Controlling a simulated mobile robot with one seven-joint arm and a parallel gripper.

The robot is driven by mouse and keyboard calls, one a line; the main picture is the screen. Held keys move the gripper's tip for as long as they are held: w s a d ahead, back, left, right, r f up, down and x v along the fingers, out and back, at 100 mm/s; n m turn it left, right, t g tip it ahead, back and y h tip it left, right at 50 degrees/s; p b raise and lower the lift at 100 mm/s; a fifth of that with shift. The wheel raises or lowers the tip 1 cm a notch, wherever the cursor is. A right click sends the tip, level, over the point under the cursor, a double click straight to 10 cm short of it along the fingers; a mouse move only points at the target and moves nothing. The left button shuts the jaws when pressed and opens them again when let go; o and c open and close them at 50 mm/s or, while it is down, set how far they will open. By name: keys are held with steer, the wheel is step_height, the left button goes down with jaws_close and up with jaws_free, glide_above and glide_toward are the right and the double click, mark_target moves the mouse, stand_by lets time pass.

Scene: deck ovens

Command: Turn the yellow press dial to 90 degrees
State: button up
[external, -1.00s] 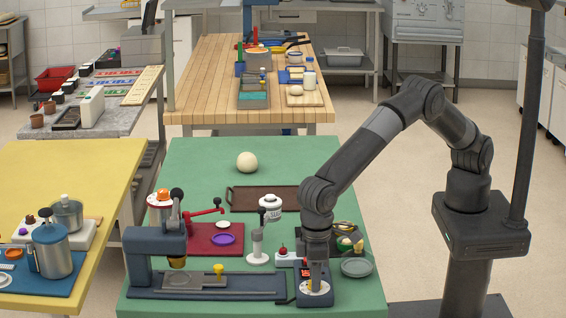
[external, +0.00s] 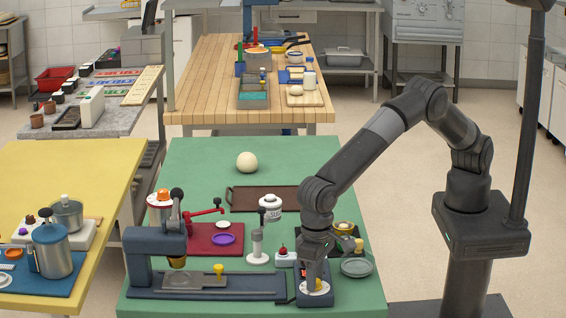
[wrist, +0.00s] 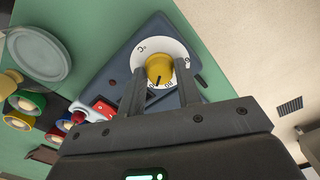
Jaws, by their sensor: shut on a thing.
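The yellow press dial (wrist: 159,69) sits on a round white scale plate (wrist: 174,50) with dark marks, fixed to a dark blue-grey base. A dark pointer line shows on the dial in the wrist view. My gripper (wrist: 160,82) is shut on the dial, one finger on each side. In the external view my gripper (external: 316,286) reaches down onto the dial's white plate at the right end of the green table. The fingers hide part of the scale, so I cannot read the exact angle.
A grey dish (external: 357,267) lies right of my gripper. A blue press with a long base (external: 236,281) stands to the left. A white block with a red button (external: 286,258) is close behind. The table's front right corner is clear.

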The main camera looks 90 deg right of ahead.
steer(key=o, duration=1)
steer(key=shift+c, duration=0.2)
steer(key=shift+r, duration=0.1)
step_height(320, 180, up, 11)
steer(key=shift+f, duration=0.2)
